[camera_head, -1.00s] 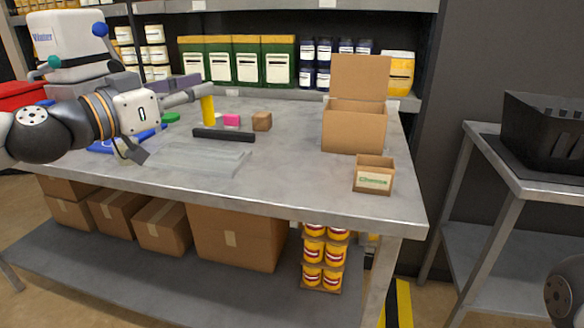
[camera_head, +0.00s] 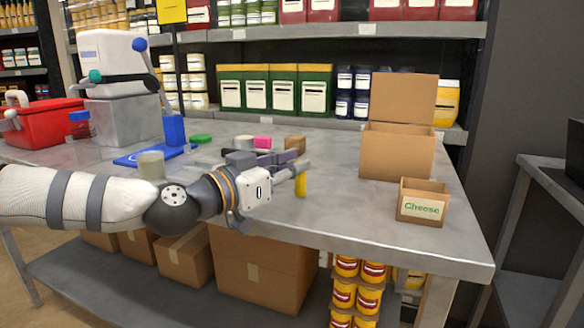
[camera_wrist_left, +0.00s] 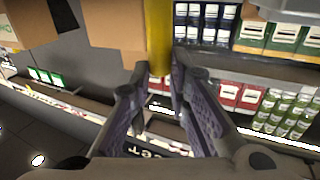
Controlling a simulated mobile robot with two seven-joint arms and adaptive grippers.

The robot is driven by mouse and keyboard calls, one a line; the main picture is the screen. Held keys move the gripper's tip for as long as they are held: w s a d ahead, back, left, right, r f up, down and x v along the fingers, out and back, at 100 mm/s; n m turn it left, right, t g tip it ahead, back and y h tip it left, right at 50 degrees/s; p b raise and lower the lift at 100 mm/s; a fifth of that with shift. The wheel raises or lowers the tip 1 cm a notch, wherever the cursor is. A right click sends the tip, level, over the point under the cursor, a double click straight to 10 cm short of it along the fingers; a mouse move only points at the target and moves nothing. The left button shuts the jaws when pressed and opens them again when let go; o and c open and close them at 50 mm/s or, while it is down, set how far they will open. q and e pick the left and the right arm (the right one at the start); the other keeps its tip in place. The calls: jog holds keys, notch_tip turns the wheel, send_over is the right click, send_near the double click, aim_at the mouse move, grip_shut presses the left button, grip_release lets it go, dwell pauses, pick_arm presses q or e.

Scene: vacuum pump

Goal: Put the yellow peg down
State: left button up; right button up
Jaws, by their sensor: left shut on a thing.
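The yellow peg (camera_head: 301,184) is upright in my left gripper (camera_head: 299,167), over the front middle of the grey table (camera_head: 330,215). In the left wrist view the peg (camera_wrist_left: 158,35) shows between the two purple-grey fingers of the gripper (camera_wrist_left: 155,75), which is shut on it. The head view does not show clearly whether the peg's lower end touches the table. My right gripper is not in view.
A large open cardboard box (camera_head: 397,152) and a small box marked Cheese (camera_head: 422,206) stand to the right. Bare tabletop lies between peg and boxes.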

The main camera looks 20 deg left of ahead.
pick_arm(q)
jog(key=shift+f, duration=0.25)
jog(key=o, duration=0.8)
jog(key=shift+o, duration=0.2)
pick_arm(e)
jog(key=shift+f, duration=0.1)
pick_arm(q)
jog(key=shift+r, duration=0.1)
jog(key=shift+a+r, duration=0.1)
jog(key=shift+r, duration=0.2)
jog(key=p+v, duration=0.3)
jog(key=v, duration=0.9)
jog(key=shift+f, duration=0.2)
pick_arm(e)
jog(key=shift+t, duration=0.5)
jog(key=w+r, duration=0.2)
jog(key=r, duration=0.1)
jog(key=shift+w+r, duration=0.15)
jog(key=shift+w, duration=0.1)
